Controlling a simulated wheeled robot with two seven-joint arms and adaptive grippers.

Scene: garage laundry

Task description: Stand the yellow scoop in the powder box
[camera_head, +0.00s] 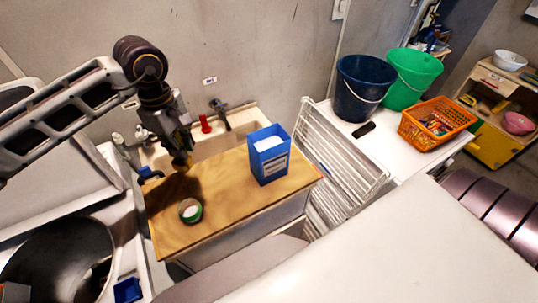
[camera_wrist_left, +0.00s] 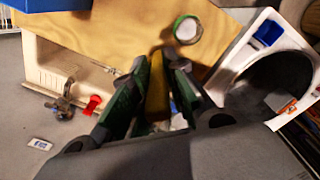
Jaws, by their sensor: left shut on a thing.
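My left gripper (camera_head: 181,150) is shut on the yellow scoop (camera_head: 182,161), which hangs just above the left part of the wooden board. In the left wrist view the yellow scoop (camera_wrist_left: 156,98) shows between the two green-edged fingers (camera_wrist_left: 158,75); much of it is hidden by them. The blue powder box (camera_head: 269,166) stands upright on the board to the right of the gripper, open at the top with white powder inside. A blue edge of the box (camera_wrist_left: 48,4) shows at the top left of the wrist view. My right gripper is not in view.
A green-rimmed round thing (camera_head: 190,211) sits on the wooden board (camera_head: 225,205), left of the box. A sink (camera_head: 215,145) with a faucet (camera_head: 220,110) and a red object (camera_head: 205,124) lies behind. A white drying rack (camera_head: 340,150) stands right of the board.

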